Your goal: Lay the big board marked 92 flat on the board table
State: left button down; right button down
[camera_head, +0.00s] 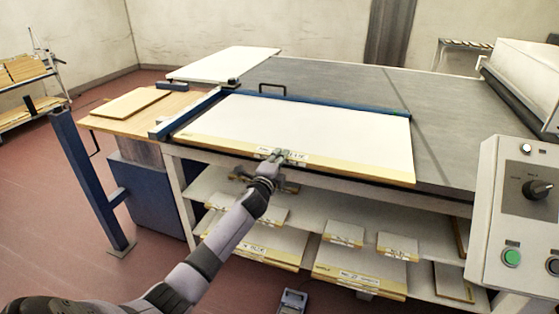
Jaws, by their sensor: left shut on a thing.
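A big white board (310,130) with a pale wooden front edge lies about flat over the front left of the grey-topped table (350,85). Labels show on its front edge, but the marking is too small and partly covered to read. My left gripper (272,158) is shut on the middle of this front edge, its arm reaching up from the lower left. The fingertips partly hide the label. I cannot tell whether the whole underside touches the table. My right gripper is not in view.
A blue rail (320,103) with a black handle runs behind the board. Another blue bar (190,115) is at its left. Shelves below hold several smaller boards (360,270). A control box (520,210) stands at right. A blue post (90,180) stands at left.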

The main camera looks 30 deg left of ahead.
pick_arm(q)
jog(key=shift+f, duration=0.1)
dwell(0.7)
notch_tip(320, 180, up, 2)
jog(key=shift+w, duration=0.15)
jog(key=shift+f, duration=0.3)
jog(key=shift+s+d+f+p, duration=0.15)
jog(key=shift+s+f+p, duration=0.05)
jog(key=shift+s+p, duration=0.15)
jog(key=p+v, duration=0.4)
jog(key=v, duration=0.8)
jog(key=shift+s+r, duration=0.2)
jog(key=shift+s, duration=0.05)
dwell(1.2)
jog(key=shift+d, duration=0.1)
